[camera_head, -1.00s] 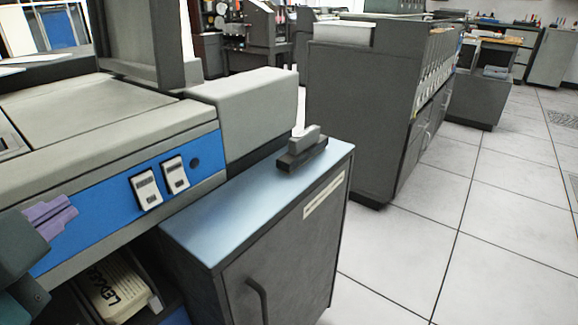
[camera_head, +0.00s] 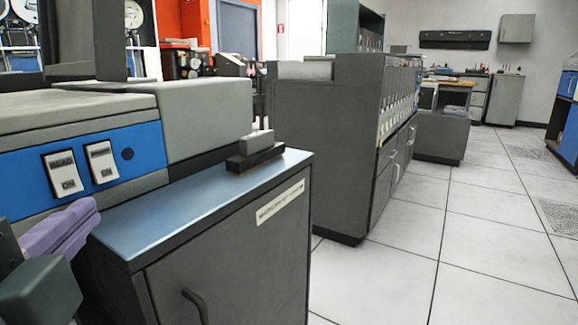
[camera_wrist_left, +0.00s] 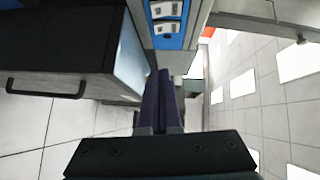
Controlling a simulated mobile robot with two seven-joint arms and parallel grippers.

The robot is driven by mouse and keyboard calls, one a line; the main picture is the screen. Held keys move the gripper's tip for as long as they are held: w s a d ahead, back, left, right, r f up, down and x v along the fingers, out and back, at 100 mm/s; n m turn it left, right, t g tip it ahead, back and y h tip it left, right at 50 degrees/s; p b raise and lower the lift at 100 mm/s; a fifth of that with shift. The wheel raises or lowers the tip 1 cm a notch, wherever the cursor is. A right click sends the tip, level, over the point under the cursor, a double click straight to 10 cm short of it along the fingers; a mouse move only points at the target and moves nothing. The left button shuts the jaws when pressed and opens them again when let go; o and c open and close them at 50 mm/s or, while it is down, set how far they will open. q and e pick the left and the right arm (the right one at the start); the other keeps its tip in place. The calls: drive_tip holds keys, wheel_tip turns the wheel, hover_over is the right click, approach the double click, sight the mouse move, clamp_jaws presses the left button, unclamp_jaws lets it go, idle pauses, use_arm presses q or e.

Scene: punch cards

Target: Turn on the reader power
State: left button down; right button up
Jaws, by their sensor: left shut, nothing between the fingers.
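The reader's blue panel (camera_head: 135,170) holds two white rocker switches. The left switch (camera_head: 63,174) seems to read READ and ON. The right switch (camera_head: 102,162) also shows ON, but its upper word is unclear. In the left wrist view the blue panel shows at the top with an upper switch (camera_wrist_left: 166,9) and a lower switch (camera_wrist_left: 166,28). My left gripper (camera_head: 92,207) has purple fingers, shut and empty, below and in front of the switches, apart from the panel. Its fingers (camera_wrist_left: 158,72) also show in the left wrist view. My right gripper is out of view.
A grey cabinet with a blue top (camera_head: 200,205) stands right beside the panel, with a small dark block-like device (camera_head: 254,154) on it. A larger grey cabinet (camera_head: 340,150) stands behind to the right. Open tiled floor (camera_head: 480,240) lies at the right.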

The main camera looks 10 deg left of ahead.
use_arm(q)
approach(111, 174)
drive_tip(key=w+d, duration=0.1)
drive_tip(key=w, duration=0.1)
drive_tip(key=w+d, duration=0.1)
drive_tip(key=shift+w+f, duration=0.1)
drive_tip(key=shift+w, duration=0.3)
drive_tip(key=w+a, duration=0.1)
drive_tip(key=a+b, duration=0.1)
drive_tip(key=a, duration=0.1)
drive_tip(key=shift+w+f, duration=0.25)
drive_tip(key=shift+w, duration=0.15)
drive_tip(key=shift+w+a, duration=0.15)
drive_tip(key=shift+a, duration=0.25)
drive_tip(key=shift+w+a+f+m+t+b, duration=0.1)
drive_tip(key=shift+a+f+m+t+b, duration=0.35)
drive_tip(key=shift+b, duration=0.6)
drive_tip(key=shift+d+r+p, duration=0.15)
drive_tip(key=shift+r+p, duration=0.1)
drive_tip(key=shift+p, duration=0.05)
